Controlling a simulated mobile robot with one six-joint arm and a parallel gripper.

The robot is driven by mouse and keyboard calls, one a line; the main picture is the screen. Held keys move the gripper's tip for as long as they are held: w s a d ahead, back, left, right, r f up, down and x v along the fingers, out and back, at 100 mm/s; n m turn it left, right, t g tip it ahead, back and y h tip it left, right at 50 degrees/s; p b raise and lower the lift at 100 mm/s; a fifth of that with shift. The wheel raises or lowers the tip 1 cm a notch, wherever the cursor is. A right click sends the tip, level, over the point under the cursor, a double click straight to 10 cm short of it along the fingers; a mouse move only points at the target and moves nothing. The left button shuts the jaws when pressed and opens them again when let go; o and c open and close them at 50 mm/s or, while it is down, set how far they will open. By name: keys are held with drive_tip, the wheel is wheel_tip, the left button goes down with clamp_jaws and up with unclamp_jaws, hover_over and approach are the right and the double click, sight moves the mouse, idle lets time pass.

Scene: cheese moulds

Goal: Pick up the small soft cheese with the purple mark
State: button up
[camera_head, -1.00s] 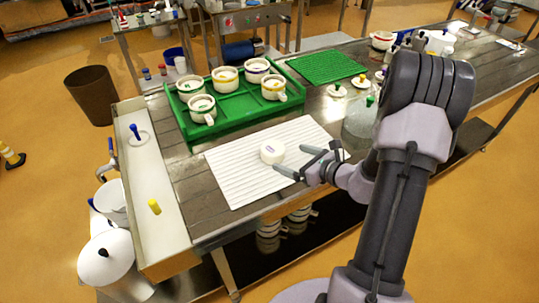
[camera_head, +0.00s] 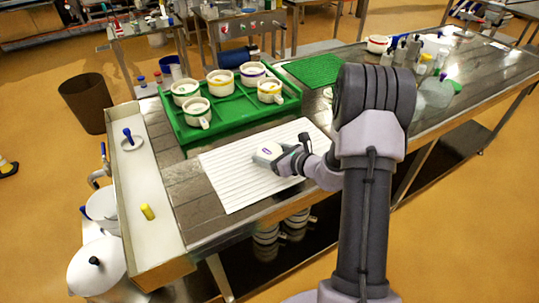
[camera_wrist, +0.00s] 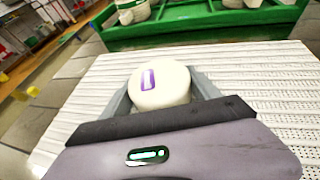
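The small soft cheese (camera_head: 266,151) is a white round with a purple mark on its top face. It is on or just over the white ribbed mat (camera_head: 228,185). In the wrist view the cheese (camera_wrist: 160,92) sits between the two grey fingers of my gripper (camera_wrist: 160,95), one finger along each side. The mark faces the camera. In the head view my gripper (camera_head: 272,157) reaches in from the right and surrounds the cheese. I cannot tell whether the fingers press on it, and its underside is hidden.
A green tray (camera_head: 232,122) behind the mat holds several white moulds with coloured rims. A white trough (camera_head: 150,180) with a blue-handled lid and a yellow piece runs along the left. Bottles (camera_head: 435,90) stand at the right. The mat around the cheese is clear.

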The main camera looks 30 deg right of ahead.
sight(269, 149)
drive_tip(key=shift+c, duration=0.4)
drive_tip(key=shift+r+p, duration=0.35)
drive_tip(key=shift+r, duration=0.15)
wheel_tip(269, 149, up, 3)
drive_tip(key=shift+f+p, duration=0.15)
drive_tip(key=shift+p, duration=0.65)
drive_tip(key=s+p, duration=0.1)
drive_tip(key=s, duration=0.4)
drive_tip(key=s+r, duration=0.1)
drive_tip(key=s, duration=0.4)
drive_tip(key=s+p, duration=0.1)
drive_tip(key=s, duration=0.5)
drive_tip(key=shift+d+r+p, duration=0.15)
drive_tip(key=shift+d+p, duration=0.05)
drive_tip(key=shift+p, duration=0.1)
